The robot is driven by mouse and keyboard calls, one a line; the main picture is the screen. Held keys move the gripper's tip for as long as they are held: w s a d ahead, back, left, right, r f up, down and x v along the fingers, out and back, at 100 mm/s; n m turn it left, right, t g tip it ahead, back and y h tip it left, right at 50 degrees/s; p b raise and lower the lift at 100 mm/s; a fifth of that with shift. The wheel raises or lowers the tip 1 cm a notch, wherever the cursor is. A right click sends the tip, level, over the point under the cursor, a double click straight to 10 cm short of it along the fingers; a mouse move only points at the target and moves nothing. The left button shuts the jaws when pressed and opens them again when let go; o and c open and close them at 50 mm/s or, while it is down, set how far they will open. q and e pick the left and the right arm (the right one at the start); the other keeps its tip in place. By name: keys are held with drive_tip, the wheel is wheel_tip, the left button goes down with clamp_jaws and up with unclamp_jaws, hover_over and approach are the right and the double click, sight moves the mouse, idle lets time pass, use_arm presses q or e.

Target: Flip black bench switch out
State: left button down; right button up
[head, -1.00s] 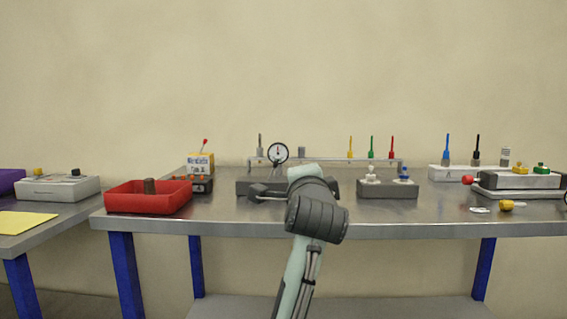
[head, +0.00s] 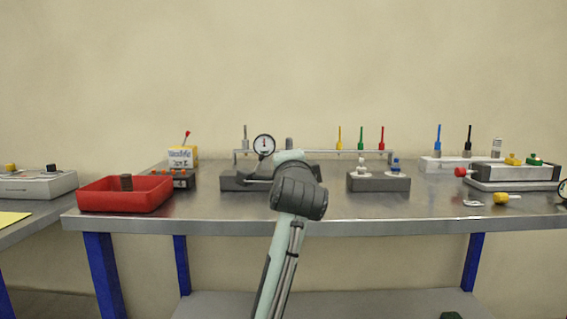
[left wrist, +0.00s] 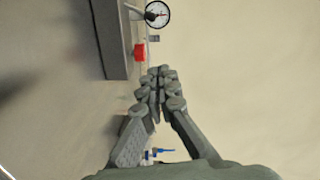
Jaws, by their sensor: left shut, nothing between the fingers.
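A tall black switch lever (head: 468,140) stands upright on a white block at the back right of the bench, between a blue lever (head: 437,138) and a pale one (head: 496,147). A small black knob (head: 51,168) also sits on the box on the left bench; I cannot tell which one is the task's switch. My left gripper shows in the left wrist view (left wrist: 161,73), its fingers shut and empty. In the head view its arm reaches to the grey gauge block, left of the tall black lever, and largely hides the fingers. My right gripper is not in view.
The dial gauge (head: 264,145) and a grey block with white and blue knobs (head: 380,183) stand near my left arm. A red tray (head: 124,207) sits at left. Yellow, green and red levers (head: 361,138) rise behind. The front middle of the bench (head: 400,208) is clear.

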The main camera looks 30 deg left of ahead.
use_arm(q)
drive_tip(key=x, duration=0.7)
drive_tip(key=shift+w+a, duration=0.2)
drive_tip(key=shift+a, duration=0.05)
drive_tip(key=shift+s+a+f, duration=0.15)
drive_tip(key=shift+s+a, duration=0.15)
drive_tip(key=shift+a, duration=0.25)
drive_tip(key=shift+s+a+f, duration=0.15)
drive_tip(key=shift+s+a, duration=0.2)
drive_tip(key=shift+a, duration=0.25)
drive_tip(key=shift+s+a+f, duration=0.1)
drive_tip(key=shift+s+a, duration=0.15)
drive_tip(key=shift+a, duration=0.3)
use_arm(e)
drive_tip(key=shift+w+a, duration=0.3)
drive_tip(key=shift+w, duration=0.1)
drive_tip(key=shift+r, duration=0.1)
